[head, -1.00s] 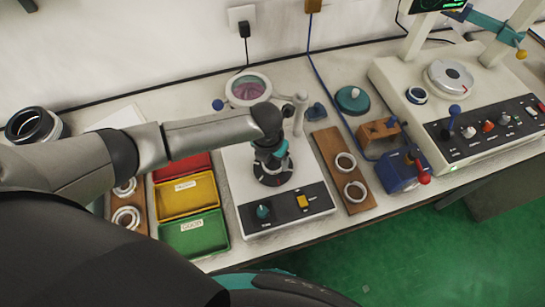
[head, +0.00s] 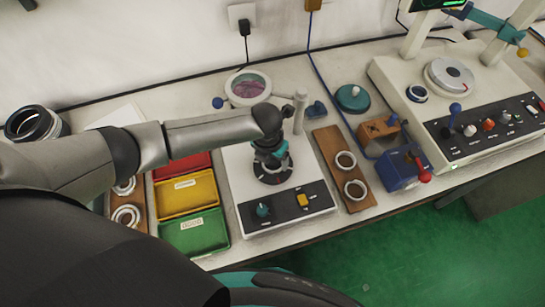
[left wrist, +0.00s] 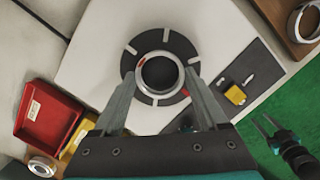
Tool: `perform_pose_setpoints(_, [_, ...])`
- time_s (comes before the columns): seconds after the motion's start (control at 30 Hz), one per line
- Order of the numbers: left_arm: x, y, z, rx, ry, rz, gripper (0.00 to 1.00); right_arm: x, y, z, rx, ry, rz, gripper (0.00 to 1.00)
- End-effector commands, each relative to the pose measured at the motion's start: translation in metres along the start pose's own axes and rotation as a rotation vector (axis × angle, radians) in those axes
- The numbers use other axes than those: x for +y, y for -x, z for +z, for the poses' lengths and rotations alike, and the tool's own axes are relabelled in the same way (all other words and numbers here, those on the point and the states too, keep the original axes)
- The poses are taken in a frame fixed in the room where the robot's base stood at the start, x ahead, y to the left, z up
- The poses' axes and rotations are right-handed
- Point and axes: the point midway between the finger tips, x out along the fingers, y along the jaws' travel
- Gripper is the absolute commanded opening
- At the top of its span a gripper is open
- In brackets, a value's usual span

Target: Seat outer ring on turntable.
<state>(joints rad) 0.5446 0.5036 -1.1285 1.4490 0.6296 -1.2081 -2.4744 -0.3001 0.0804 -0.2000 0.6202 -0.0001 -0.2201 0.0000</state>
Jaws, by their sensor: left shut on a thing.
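The outer ring (left wrist: 160,73) is a bright steel ring, seen in the left wrist view between the fingertips of my left gripper (left wrist: 163,82). My left gripper is shut on it. The ring is over the middle of the black turntable (left wrist: 132,60), which has pale radial marks. I cannot tell whether the ring touches it. In the head view my left gripper (head: 272,166) points down at the turntable (head: 273,179), and hides the ring. My right gripper (left wrist: 263,125) shows in the left wrist view, fingers apart and empty, over the green floor.
A control panel (head: 283,208) with a yellow button is in front of the turntable. A magnifier (head: 248,86) stands behind. Red, yellow and green bins (head: 193,232) are left; a wooden board (head: 330,150) with two rings and a blue box (head: 399,172) are right.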

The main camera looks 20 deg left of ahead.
Motion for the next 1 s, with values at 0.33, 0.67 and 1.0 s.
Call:
perform_pose_setpoints(0.33, [-0.0003, 0.0003, 0.0003, -0.001, 0.000, 0.000, 0.16, 0.0001, 0.0019, -0.0004, 0.000, 0.000, 0.000, 0.50])
perform_pose_setpoints(0.67, [-0.0003, 0.0003, 0.0002, 0.000, 0.000, -0.001, 0.16, 0.0001, 0.0051, -0.0007, 0.000, -0.001, 0.000, 0.50])
perform_pose_setpoints(1.0, [-0.0002, 0.0002, 0.0002, 0.000, 0.000, 0.000, 1.00, 0.0000, 0.0048, -0.0007, 0.000, 0.000, 0.000, 0.50])
